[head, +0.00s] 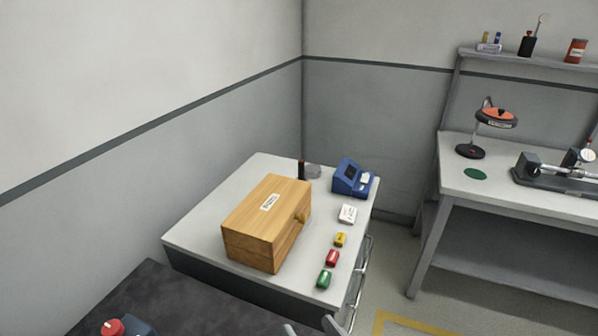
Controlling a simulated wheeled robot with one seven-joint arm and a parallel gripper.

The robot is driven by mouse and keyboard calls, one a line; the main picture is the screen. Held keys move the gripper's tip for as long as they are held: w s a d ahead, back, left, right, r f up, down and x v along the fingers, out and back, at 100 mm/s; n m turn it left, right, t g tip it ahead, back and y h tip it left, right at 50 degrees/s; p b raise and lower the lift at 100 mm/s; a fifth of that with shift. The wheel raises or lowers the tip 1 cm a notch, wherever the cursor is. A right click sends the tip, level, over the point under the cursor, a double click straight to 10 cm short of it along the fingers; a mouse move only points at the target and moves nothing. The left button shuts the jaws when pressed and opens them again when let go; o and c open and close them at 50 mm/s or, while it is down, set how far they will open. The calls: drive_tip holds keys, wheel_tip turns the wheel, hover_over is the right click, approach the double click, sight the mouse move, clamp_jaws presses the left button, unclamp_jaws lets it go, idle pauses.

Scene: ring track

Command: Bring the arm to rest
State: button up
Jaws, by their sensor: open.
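My gripper (312,328) shows only at the bottom edge of the head view, as two grey fingertips set apart with nothing seen between them. It is open. The rest of my arm is out of the picture. The fingertips appear in front of the near edge of a light-topped cabinet (196,232), below a green block (324,279). I cannot tell their height or whether they touch anything.
On the cabinet are a wooden box (262,225), a blue device (352,179), a white box (347,214), and yellow (341,240) and red (332,258) blocks. A workbench (500,190) stands right. Walls close off left and back. Floor shows between cabinet and bench.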

drive_tip(key=s+d+m+t+h, duration=0.1)
drive_tip(key=s+d+t+h, duration=0.3)
drive_tip(key=s+d, duration=0.9)
drive_tip(key=s+d+f+g+h, duration=0.1)
drive_tip(key=s+d+h, duration=0.1)
drive_tip(key=s, duration=0.5)
drive_tip(key=s+d+g+h, duration=0.2)
drive_tip(key=s, duration=0.5)
drive_tip(key=shift+d+f+g, duration=0.3)
drive_tip(key=shift+f, duration=0.1)
